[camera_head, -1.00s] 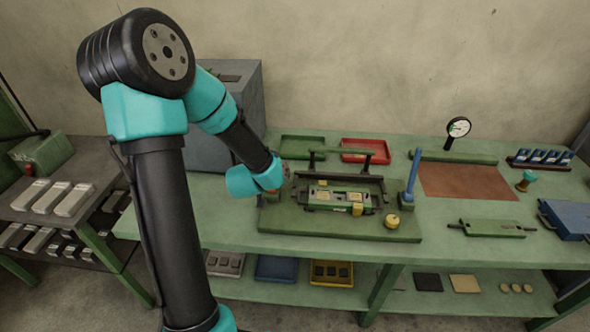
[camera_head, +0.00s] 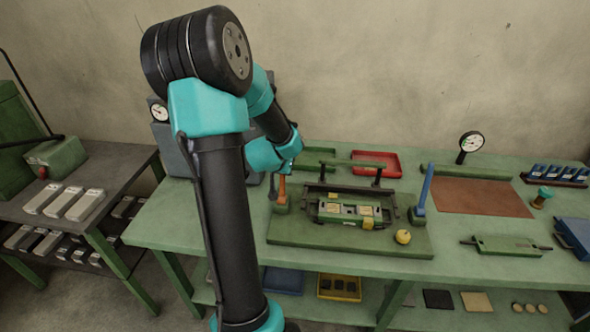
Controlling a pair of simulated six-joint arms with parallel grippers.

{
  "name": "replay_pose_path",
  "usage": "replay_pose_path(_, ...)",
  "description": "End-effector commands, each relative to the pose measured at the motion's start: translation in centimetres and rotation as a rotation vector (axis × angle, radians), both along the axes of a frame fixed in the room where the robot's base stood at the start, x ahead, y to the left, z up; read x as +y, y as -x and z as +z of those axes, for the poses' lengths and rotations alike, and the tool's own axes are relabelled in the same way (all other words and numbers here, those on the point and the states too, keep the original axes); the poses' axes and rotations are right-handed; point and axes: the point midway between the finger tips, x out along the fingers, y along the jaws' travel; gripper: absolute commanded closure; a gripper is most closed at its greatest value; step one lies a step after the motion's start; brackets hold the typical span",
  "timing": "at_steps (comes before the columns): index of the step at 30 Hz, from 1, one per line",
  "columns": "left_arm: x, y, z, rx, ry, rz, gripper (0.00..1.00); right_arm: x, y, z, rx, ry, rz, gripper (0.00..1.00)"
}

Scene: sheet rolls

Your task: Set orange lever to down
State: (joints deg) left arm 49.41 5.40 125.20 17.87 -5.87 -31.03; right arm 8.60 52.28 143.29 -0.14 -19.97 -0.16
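The orange lever (camera_head: 282,188) stands about upright on its green block at the left end of the fixture board (camera_head: 300,232). The blue lever (camera_head: 425,187) stands upright, leaning slightly, at the right end. Between them is a green fixture (camera_head: 345,212) with yellow parts and a black handle frame. My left arm reaches in front of the bench, and its turquoise wrist is just above and left of the orange lever. The grey tip of my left gripper (camera_head: 272,187) shows close beside the lever's left side; its fingers are mostly hidden and contact cannot be told. My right gripper is not in view.
A yellow knob (camera_head: 403,237) sits at the board's front right. A red tray (camera_head: 377,163) lies behind the fixture. A dial gauge (camera_head: 471,143), brown mat (camera_head: 480,198) and green plate (camera_head: 507,246) are to the right. A grey cabinet stands behind my arm.

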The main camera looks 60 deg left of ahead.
Motion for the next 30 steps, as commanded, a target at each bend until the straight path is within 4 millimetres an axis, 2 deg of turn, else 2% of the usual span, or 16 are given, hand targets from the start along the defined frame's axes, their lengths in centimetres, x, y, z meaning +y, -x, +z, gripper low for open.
replay_pose_path(14,0.32,0.37,-0.11,0.007,0.01,0.007,1.0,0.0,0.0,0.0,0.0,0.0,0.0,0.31)
replay_pose_path(15,0.33,0.36,-0.12,0.007,0.01,0.007,0.76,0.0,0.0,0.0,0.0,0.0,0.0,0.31)
replay_pose_path(21,0.32,0.39,-0.09,0.006,0.009,0.007,0.57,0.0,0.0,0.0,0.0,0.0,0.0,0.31)
replay_pose_path(23,0.31,0.39,-0.08,0.006,0.009,0.007,0.54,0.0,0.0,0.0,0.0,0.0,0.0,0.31)
replay_pose_path(30,0.31,0.47,-0.02,0.006,0.009,0.007,0.54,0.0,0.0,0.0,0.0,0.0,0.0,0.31)
